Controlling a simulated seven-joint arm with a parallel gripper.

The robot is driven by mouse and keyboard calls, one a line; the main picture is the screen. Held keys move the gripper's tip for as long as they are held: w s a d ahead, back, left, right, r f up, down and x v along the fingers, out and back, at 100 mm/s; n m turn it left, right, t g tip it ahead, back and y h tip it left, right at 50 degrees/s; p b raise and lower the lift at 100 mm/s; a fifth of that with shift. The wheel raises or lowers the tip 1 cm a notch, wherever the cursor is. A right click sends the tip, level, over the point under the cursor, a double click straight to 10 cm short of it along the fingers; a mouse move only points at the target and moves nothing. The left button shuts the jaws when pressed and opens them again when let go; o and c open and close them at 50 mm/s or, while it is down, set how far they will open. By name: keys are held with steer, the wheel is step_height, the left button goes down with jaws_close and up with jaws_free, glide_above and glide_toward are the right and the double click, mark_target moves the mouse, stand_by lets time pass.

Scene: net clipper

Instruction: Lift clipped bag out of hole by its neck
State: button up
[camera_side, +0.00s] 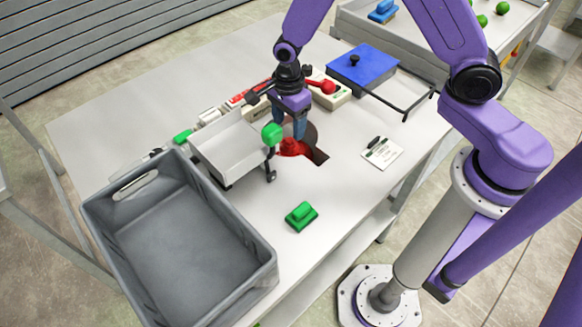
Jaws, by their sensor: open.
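A red bag (291,148) shows as a small red patch at the dark hole (319,154) in the table. Most of the bag and its clip are hidden below the table top or behind my gripper. My gripper (298,130) points down right above the hole, with its fingers just over or beside the red top of the bag. It is open. I cannot tell whether the bag's neck lies between the fingers.
A grey crate (265,270) is at the front left. A blue box (362,66) and a red-knobbed lever (327,86) stand behind.

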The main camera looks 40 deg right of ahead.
mark_target(291, 137)
steer(key=shift+s+d+f, duration=0.1)
steer(key=shift+f, duration=1.25)
steer(key=shift+s+f, duration=0.1)
steer(key=shift+f, duration=1.25)
jaws_close()
